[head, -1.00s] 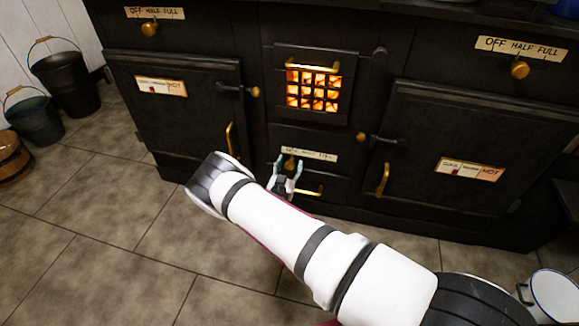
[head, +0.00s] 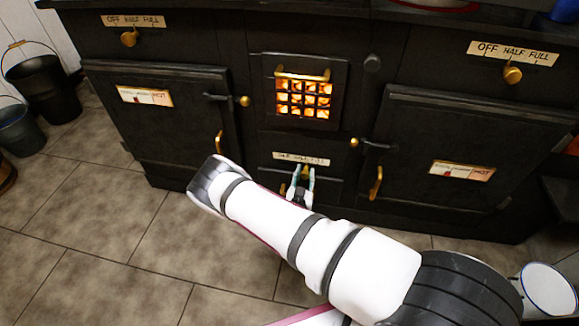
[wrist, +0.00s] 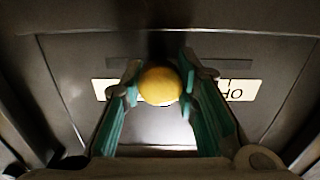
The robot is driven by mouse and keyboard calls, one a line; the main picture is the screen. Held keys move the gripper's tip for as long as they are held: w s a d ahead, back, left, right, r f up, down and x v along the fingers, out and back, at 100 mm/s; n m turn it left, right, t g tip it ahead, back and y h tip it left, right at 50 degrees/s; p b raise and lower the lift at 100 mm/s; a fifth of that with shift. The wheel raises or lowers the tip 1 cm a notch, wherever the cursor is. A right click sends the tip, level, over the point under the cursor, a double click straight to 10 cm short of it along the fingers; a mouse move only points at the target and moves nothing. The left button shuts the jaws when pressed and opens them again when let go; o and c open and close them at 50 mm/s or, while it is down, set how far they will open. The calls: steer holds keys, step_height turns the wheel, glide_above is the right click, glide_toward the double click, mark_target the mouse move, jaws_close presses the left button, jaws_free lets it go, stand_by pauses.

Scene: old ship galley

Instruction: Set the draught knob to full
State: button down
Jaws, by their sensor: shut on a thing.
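The draught knob (wrist: 160,86) is a round brass knob low in the middle of the black range, under the glowing fire grate. Its pale label (head: 301,158) lies just above it in the head view and reads OFF, HALF, FULL, small and blurred. In the wrist view the label (wrist: 241,90) is upside down, with OFF at the right and the middle hidden behind knob and fingers. My gripper (head: 303,175) is shut on the knob, with one teal-padded finger on each side. Which mark the knob points at is not clear.
Two other brass knobs, upper left (head: 129,38) and upper right (head: 512,75), have similar labels. The fire grate (head: 303,98) glows above. Oven doors with brass handles (head: 376,183) stand on both sides. Buckets (head: 45,88) stand at the left; the tiled floor (head: 90,235) is open.

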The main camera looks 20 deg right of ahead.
mark_target(319, 168)
steer(key=shift+s+d+f, duration=0.1)
steer(key=shift+s+d, duration=0.5)
steer(key=shift+d, duration=0.4)
steer(key=shift+s+d, duration=0.6)
steer(key=shift+d, duration=0.35)
steer(key=c, duration=1.2)
jaws_free()
steer(key=shift+s+a, duration=0.35)
steer(key=shift+s, duration=0.05)
steer(key=v, duration=1.1)
